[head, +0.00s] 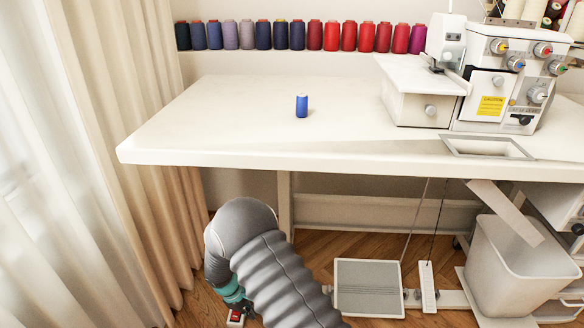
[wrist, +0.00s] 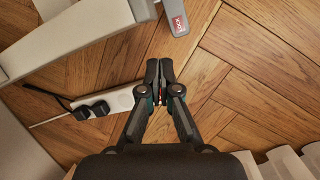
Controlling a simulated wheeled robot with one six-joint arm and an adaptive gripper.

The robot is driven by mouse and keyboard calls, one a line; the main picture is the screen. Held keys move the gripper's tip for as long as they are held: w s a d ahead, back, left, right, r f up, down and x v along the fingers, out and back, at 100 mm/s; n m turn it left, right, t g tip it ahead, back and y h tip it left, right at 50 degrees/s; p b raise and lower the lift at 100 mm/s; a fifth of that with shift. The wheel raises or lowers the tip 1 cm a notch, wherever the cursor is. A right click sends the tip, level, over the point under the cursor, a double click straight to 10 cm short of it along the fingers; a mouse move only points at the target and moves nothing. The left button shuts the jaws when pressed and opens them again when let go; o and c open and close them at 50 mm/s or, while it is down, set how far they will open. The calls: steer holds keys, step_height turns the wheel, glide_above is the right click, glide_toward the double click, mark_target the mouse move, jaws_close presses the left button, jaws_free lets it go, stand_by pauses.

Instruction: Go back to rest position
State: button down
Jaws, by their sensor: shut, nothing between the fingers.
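The red floor switch (head: 236,317) shows at the bottom edge of the head view, at the end of my arm. In the wrist view only a small red piece of it (wrist: 162,91) shows between my fingers; the rest is hidden under them. It appears to be part of the white power strip (wrist: 120,98) on the floor. My gripper (wrist: 159,66) is shut and empty, pointing down over the switch end of the strip. I cannot tell whether the fingertips touch the switch, or whether it is on or off.
Black plugs (wrist: 92,109) sit in the strip, left of my fingers. The white table (head: 225,125) overhangs the floor. A curtain (head: 125,150) hangs at left. A foot pedal (head: 368,287) and a bin (head: 510,265) stand to the right. Wooden floor (wrist: 245,90) is clear right of my fingers.

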steer(key=s+d+r+m+t+y+p, duration=0.1)
steer(key=s+d+r+m, duration=0.3)
steer(key=r, duration=1.2)
steer(key=s+d+r+m+t+y+p, duration=0.1)
steer(key=s+d+r+m, duration=0.4)
steer(key=s+d+r, duration=0.6)
steer(key=s+d+r+m+t+y+p, duration=0.1)
steer(key=s+d+r+m+t, duration=0.2)
steer(key=s+d+r, duration=0.5)
steer(key=d+r, duration=0.3)
steer(key=r, duration=0.4)
steer(key=d+r+m, duration=0.1)
steer(key=d+r, duration=0.2)
steer(key=r, duration=0.5)
steer(key=shift+d, duration=0.15)
